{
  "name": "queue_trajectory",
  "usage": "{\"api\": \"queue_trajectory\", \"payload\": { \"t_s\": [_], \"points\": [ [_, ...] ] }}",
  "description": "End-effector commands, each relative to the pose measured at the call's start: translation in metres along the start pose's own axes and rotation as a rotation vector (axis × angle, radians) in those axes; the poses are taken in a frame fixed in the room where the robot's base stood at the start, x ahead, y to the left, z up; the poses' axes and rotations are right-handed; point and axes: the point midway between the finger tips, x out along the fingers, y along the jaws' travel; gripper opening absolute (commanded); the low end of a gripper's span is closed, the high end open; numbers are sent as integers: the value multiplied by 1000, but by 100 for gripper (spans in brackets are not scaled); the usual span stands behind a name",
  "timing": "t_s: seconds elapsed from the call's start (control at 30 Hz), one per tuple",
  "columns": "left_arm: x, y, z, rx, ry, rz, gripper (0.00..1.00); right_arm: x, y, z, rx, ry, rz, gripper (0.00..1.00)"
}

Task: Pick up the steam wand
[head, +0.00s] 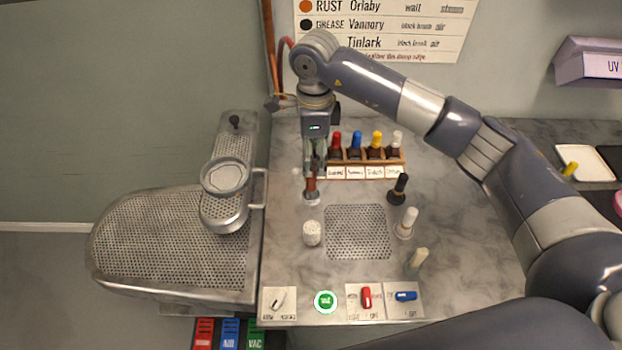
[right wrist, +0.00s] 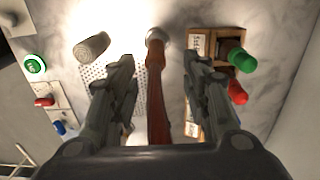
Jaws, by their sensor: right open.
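A wand with a red-brown handle and a metal end, seemingly the steam wand (head: 311,186), stands near the back left of the marble worktop. My right gripper (head: 314,163) is above it, pointing down. In the right wrist view the wand (right wrist: 157,92) runs between the two open fingers of the right gripper (right wrist: 159,62), with gaps visible on both sides. The fingers are not closed on it. Its upper part is partly hidden by the gripper in the head view. My left gripper is not in view.
A wooden rack (head: 367,156) of coloured-cap bottles stands close right of the wand. A white cylinder (head: 312,233), a black-handled brush (head: 398,189) and pale-handled tools surround the perforated grate (head: 357,232). A metal pressing board (head: 170,238) is left. Switches line the front edge.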

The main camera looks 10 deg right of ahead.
Motion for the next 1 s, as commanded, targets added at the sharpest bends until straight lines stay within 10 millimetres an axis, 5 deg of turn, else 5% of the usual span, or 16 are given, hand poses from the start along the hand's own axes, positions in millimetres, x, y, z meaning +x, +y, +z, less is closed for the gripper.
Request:
{"api": "queue_trajectory", "payload": {
  "t_s": [0.5, 0.77, 1.0],
  "points": [
    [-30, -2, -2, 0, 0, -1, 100, 52, 6, 7, 0, -2, 3, 44],
    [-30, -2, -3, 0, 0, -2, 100, 58, 5, 7, -1, -2, 0, 44],
    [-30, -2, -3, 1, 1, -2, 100, 57, 5, 7, -1, -2, 0, 0]
  ]
}}
